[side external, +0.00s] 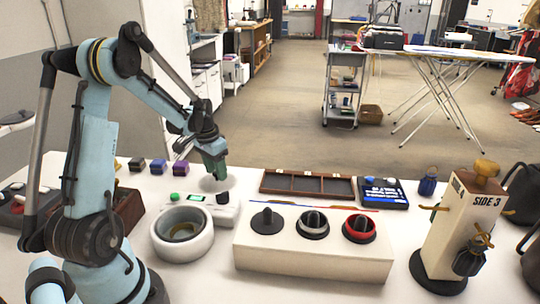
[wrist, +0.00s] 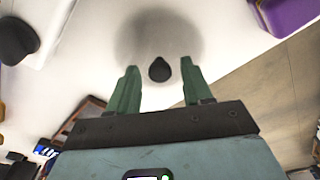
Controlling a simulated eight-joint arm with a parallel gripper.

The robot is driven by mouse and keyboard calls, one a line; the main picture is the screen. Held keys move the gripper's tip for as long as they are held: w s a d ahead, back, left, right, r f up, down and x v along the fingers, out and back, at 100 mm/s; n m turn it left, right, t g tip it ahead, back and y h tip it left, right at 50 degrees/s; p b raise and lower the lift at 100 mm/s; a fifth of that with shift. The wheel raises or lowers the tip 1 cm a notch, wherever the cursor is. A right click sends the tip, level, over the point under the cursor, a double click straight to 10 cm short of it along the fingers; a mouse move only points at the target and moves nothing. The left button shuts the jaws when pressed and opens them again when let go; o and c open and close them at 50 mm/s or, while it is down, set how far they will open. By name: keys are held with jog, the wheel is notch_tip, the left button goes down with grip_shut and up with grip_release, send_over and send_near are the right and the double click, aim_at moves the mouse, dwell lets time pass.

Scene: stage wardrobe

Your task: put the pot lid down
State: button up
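My gripper (side external: 216,174) points down just above the white table, behind the white ring-shaped pot, with a soft dark shadow below it. In the wrist view my gripper (wrist: 159,78) has its two green fingers spread apart. A small dark rounded piece (wrist: 159,70) shows between the fingertips, with a gap on either side. I cannot tell whether it is the pot lid or part of it. No lid shows clearly in the side view. The white ring-shaped pot (side external: 207,247) stands on the table with a hollow middle.
A white box with three dark knobs (side external: 312,258) stands right of the pot. A small white device with a green button (side external: 227,213) is close below my gripper. Small boxes, one purple (side external: 181,144), sit behind. A divided tray (side external: 307,193) lies right; bare table lies between.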

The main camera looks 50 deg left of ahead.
aim_at(213, 181)
jog(key=shift+r, duration=0.15)
notch_tip(213, 181, up, 12)
jog(key=s, duration=0.1)
jog(key=s+d+t, duration=0.1)
jog(key=d+t, duration=0.1)
jog(key=d, duration=0.7)
jog(key=s+d+m+t, duration=0.1)
jog(key=d+t, duration=0.1)
jog(key=d, duration=0.7)
jog(key=s+d+m+t, duration=0.1)
jog(key=d, duration=0.9)
jog(key=shift+s+f+t, duration=0.25)
jog(key=shift+f+t, duration=0.05)
jog(key=shift+t, duration=0.1)
